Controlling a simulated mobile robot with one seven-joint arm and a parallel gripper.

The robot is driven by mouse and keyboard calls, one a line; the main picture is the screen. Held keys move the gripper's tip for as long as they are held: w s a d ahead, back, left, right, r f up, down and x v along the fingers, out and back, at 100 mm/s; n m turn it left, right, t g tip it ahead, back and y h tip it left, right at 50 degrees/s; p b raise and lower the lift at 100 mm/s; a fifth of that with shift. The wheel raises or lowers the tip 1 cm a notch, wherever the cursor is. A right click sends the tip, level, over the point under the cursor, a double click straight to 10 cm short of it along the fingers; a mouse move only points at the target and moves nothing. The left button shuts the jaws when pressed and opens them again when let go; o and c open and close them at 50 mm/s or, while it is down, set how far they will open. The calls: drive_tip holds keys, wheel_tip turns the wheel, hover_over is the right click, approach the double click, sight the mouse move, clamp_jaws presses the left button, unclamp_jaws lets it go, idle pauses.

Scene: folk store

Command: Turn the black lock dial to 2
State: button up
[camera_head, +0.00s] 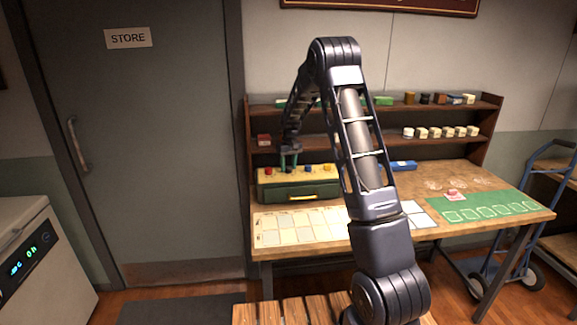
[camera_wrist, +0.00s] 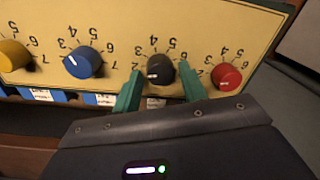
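The lock box (camera_head: 297,191) is green with a cream dial panel and sits on the left of the workbench. The black dial (camera_wrist: 160,69) is on this panel between the blue dial (camera_wrist: 82,62) and the red dial (camera_wrist: 226,76). Its white mark points left and slightly down in the wrist view, where the numbers appear upside down. In the head view my gripper (camera_head: 289,160) is over the panel and hides the black dial.
A yellow dial (camera_wrist: 14,56) is at the panel's far left in the wrist view. A shelf (camera_head: 380,142) with small boxes stands behind the bench. A cream card grid (camera_head: 300,225) and green mat (camera_head: 490,207) lie on the bench. A blue item (camera_head: 403,165) is right of the box.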

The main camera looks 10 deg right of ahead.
drive_tip(key=c, duration=0.7)
drive_tip(key=shift+o, duration=0.2)
drive_tip(key=shift+m, duration=0.6)
drive_tip(key=o, duration=1)
drive_tip(key=shift+c, duration=0.2)
drive_tip(key=shift+r, duration=0.1)
wheel_tip(320, 180, up, 11)
drive_tip(key=shift+d+f, duration=0.2)
drive_tip(key=shift+d, duration=0.05)
drive_tip(key=shift+w, duration=0.1)
